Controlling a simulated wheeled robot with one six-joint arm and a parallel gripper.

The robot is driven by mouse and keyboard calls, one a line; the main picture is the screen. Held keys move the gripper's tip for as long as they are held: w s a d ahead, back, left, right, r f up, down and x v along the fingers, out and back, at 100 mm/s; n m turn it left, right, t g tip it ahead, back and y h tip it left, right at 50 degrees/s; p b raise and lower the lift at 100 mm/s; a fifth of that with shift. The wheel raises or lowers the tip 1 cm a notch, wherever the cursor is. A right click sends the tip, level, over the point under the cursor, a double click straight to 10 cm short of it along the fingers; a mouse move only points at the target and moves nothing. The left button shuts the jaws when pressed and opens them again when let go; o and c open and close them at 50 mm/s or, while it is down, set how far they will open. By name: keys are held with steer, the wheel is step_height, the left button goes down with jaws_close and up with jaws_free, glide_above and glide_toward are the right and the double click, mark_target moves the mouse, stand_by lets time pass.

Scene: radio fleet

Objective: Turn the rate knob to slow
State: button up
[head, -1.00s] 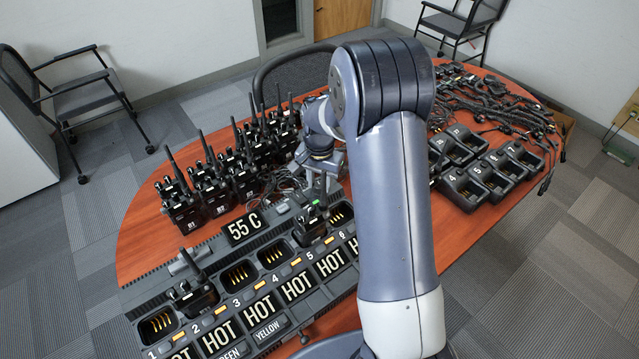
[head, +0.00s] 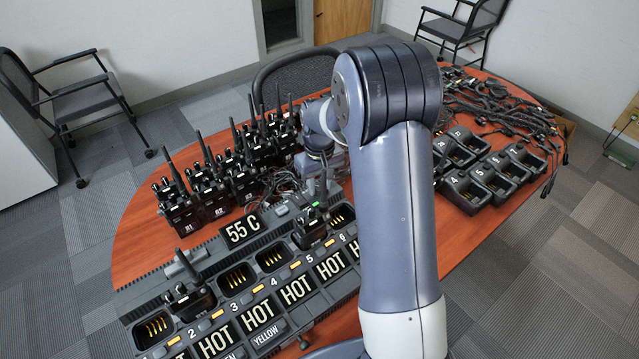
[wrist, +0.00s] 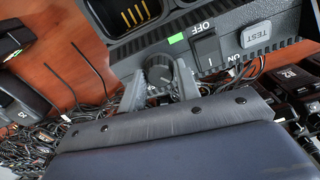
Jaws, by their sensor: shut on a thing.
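The rate knob (wrist: 159,71) is a dark round knob on the edge of the charger's grey panel in the wrist view. My gripper (wrist: 160,84) is shut on it, with one grey finger on each side. Its pointer and any slow or fast marks cannot be made out. In the head view my gripper reaches the far side of the large multi-bay charger (head: 222,262), and my arm hides much of that spot. The charger's display reads 55 C.
Beside the knob are a green light (wrist: 175,38), an OFF/ON rocker switch (wrist: 207,47) and a TEST button (wrist: 257,33). Several radios with antennas (head: 212,190) stand left of my gripper. Small chargers (head: 465,190) and tangled cables (head: 500,105) lie to the right.

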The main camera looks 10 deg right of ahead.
mark_target(320, 186)
steer(key=shift+n, duration=1)
steer(key=o, duration=1)
steer(key=shift+r, duration=0.1)
step_height(320, 186, up, 11)
steer(key=shift+f+b, duration=0.2)
steer(key=shift+b, duration=0.1)
